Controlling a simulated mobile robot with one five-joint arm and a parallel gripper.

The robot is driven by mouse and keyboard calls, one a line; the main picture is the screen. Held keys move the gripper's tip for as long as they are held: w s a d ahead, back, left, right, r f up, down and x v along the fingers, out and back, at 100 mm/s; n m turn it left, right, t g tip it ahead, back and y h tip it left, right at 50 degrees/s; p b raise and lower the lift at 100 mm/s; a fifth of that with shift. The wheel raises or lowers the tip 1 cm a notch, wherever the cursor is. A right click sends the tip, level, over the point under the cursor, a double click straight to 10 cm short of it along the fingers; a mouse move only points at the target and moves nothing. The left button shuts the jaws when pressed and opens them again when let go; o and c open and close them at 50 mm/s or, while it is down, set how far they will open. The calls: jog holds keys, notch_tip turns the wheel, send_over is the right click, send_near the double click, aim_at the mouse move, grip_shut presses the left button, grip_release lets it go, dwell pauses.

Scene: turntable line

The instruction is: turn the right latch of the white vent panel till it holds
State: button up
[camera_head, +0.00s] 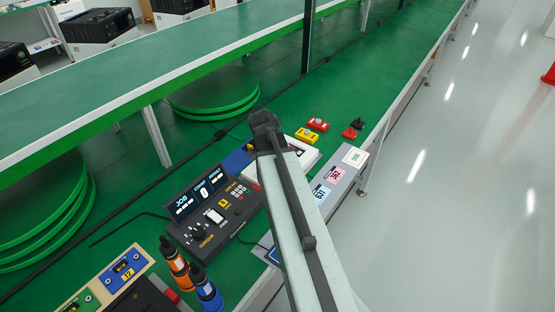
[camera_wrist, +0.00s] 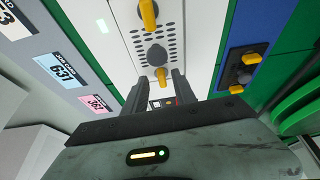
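The white vent panel (camera_wrist: 190,40) fills the upper middle of the wrist view, with rows of dark holes and a dark grey round knob. It carries two yellow latches. One latch (camera_wrist: 148,14) is at the top edge of the view. The other latch (camera_wrist: 161,76), nearer my gripper, appears to be the right one. My gripper (camera_wrist: 160,80) is open, and this latch shows between its fingertips with gaps on both sides. I cannot tell its depth relative to the fingers. In the head view my arm hides most of the panel (camera_head: 303,153), including its latches.
A blue plate with a black unit (camera_wrist: 238,72) and yellow knobs lies beside the panel. A grey strip with number cards (camera_head: 335,178) runs along the other side. The torque console (camera_head: 213,212), two screwdrivers (camera_head: 176,262), and yellow (camera_head: 307,135) and red (camera_head: 318,124) parts stand nearby.

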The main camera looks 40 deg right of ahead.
jog(key=shift+r, duration=0.1)
jog(key=p+v, duration=0.7)
jog(key=v, duration=0.1)
jog(key=shift+a+f, duration=0.25)
jog(key=shift+a, duration=0.05)
jog(key=a+n, duration=0.2)
jog(key=a, duration=0.3)
jog(key=a+f+n+y, duration=0.1)
jog(key=a+n, duration=0.2)
jog(key=a, duration=0.2)
jog(key=a+n+y, duration=0.1)
jog(key=a+n, duration=0.1)
jog(key=a, duration=0.3)
jog(key=shift+s+f+g, duration=0.2)
jog(key=shift+s+g, duration=0.05)
jog(key=shift+g, duration=0.05)
jog(key=s+a+n, duration=0.1)
jog(key=a+n, duration=0.1)
jog(key=a, duration=0.1)
jog(key=s+a+n+y, duration=0.1)
jog(key=a+n, duration=0.1)
jog(key=a, duration=0.2)
jog(key=s+a+n+g+y, duration=0.1)
jog(key=a+n, duration=0.1)
jog(key=a, duration=0.2)
jog(key=shift+a+f+n, duration=0.1)
jog(key=shift+f+n, duration=0.05)
jog(key=shift+n, duration=0.15)
